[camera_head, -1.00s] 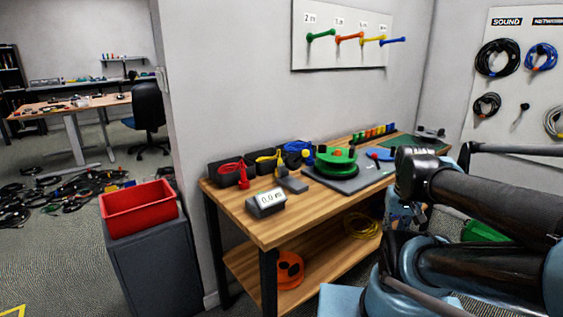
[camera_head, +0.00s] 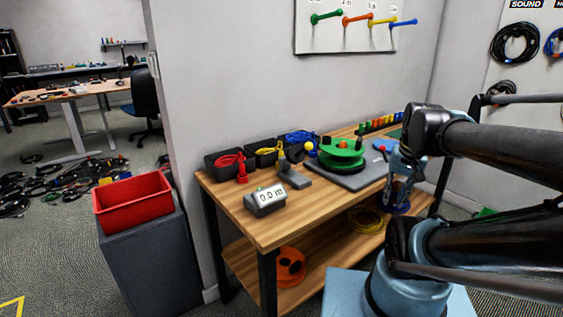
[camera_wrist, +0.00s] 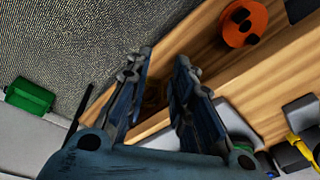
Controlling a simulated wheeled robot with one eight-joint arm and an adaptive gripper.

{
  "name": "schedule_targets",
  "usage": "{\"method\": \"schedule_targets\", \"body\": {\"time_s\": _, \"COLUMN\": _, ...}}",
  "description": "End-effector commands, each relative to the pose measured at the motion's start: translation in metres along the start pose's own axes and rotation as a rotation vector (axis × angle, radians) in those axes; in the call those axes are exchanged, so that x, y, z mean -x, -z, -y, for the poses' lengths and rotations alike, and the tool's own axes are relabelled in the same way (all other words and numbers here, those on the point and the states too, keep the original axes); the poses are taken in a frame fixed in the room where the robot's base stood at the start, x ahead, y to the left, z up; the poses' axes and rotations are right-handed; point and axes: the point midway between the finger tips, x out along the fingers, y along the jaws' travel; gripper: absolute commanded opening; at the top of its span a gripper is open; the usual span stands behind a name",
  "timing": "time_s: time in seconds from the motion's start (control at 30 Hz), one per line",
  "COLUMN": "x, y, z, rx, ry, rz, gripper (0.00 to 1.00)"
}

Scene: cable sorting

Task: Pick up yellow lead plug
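A yellow lead lies coiled in the middle black bin (camera_head: 267,151) on the workbench in the head view. Its plug cannot be made out clearly there. A small yellow round piece (camera_head: 309,146) shows left of the green reel; I cannot tell whether it is the plug. In the wrist view a yellow plug-like piece (camera_wrist: 299,147) shows at the lower right, beside dark parts. My gripper (camera_wrist: 163,65) is open and empty, well apart from the yellow piece. In the head view it hangs at the bench's right side, partly hidden by my arm.
The bench (camera_head: 228,205) also carries a red lead (camera_head: 231,162), a blue lead (camera_head: 299,137), a green reel (camera_head: 340,154) and a length display (camera_head: 265,199). An orange spool (camera_head: 290,266) sits on the lower shelf. A red crate (camera_head: 133,205) stands left.

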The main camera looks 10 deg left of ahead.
Motion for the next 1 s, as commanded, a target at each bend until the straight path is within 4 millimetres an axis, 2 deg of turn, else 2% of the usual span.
{"method": "schedule_targets", "body": {"time_s": 0.03, "x": 0.013, "y": 0.014, "z": 0.012, "rx": -0.034, "ry": 0.014, "rz": 0.012, "gripper": 0.22}}
{"method": "schedule_targets", "body": {"time_s": 0.2, "x": 0.047, "y": 0.054, "z": 0.055, "rx": -0.187, "ry": 0.062, "rz": 0.061, "gripper": 0.22}}
{"method": "schedule_targets", "body": {"time_s": 0.37, "x": 0.073, "y": 0.091, "z": 0.099, "rx": -0.33, "ry": 0.092, "rz": 0.117, "gripper": 0.22}}
{"method": "schedule_targets", "body": {"time_s": 0.5, "x": 0.092, "y": 0.121, "z": 0.142, "rx": -0.451, "ry": 0.109, "rz": 0.175, "gripper": 0.22}}
{"method": "schedule_targets", "body": {"time_s": 0.67, "x": 0.109, "y": 0.152, "z": 0.195, "rx": -0.59, "ry": 0.115, "rz": 0.245, "gripper": 0.22}}
{"method": "schedule_targets", "body": {"time_s": 0.8, "x": 0.12, "y": 0.175, "z": 0.245, "rx": -0.709, "ry": 0.107, "rz": 0.31, "gripper": 0.22}}
{"method": "schedule_targets", "body": {"time_s": 1.0, "x": 0.127, "y": 0.198, "z": 0.313, "rx": -0.861, "ry": 0.077, "rz": 0.398, "gripper": 0.22}}
